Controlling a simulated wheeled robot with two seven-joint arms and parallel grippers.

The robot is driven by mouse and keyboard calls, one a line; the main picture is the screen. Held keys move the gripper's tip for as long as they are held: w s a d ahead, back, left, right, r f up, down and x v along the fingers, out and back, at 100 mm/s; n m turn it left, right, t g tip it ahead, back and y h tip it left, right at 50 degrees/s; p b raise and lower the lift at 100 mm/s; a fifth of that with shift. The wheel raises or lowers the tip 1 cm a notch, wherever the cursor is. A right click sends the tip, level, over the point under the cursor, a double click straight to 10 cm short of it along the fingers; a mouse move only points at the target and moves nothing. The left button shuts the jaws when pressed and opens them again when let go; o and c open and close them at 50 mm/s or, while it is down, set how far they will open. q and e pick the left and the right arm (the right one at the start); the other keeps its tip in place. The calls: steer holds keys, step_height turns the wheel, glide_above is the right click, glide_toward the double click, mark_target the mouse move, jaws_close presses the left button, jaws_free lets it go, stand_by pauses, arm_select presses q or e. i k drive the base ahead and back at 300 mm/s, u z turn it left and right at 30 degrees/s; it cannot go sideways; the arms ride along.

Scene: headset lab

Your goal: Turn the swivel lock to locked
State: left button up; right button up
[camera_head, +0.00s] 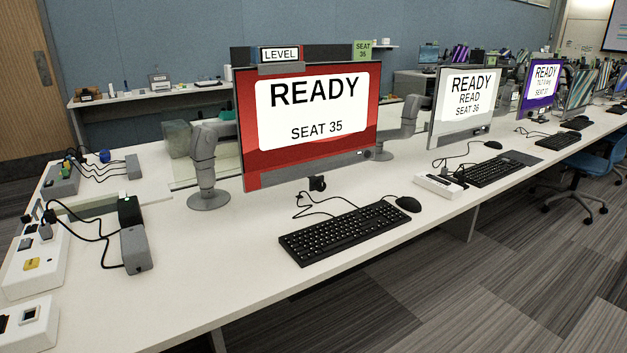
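I cannot pick out the swivel lock for certain in this view. The nearest screen (310,105) has a red frame and reads "READY SEAT 35". A "LEVEL" label (280,55) sits along its top edge, beside a green "SEAT 35" tag (363,49). A small black part (317,183) hangs at the screen's lower edge, with a cable leading from it. A grey jointed stand (205,165) rises from a round base left of the screen. A second grey stand (408,117) shows behind its right edge. Neither of my grippers is in view.
A black keyboard (342,231) and mouse (408,204) lie before the red screen. White and grey boxes with cables crowd the desk's left end, including a grey block (136,250). More screens stand along the desk (225,285) to the right. A blue chair (590,168) stands right.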

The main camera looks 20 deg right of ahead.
mark_target(319, 185)
steer(key=z, duration=2.15)
steer(key=i, duration=1.4)
steer(key=u, duration=2.85)
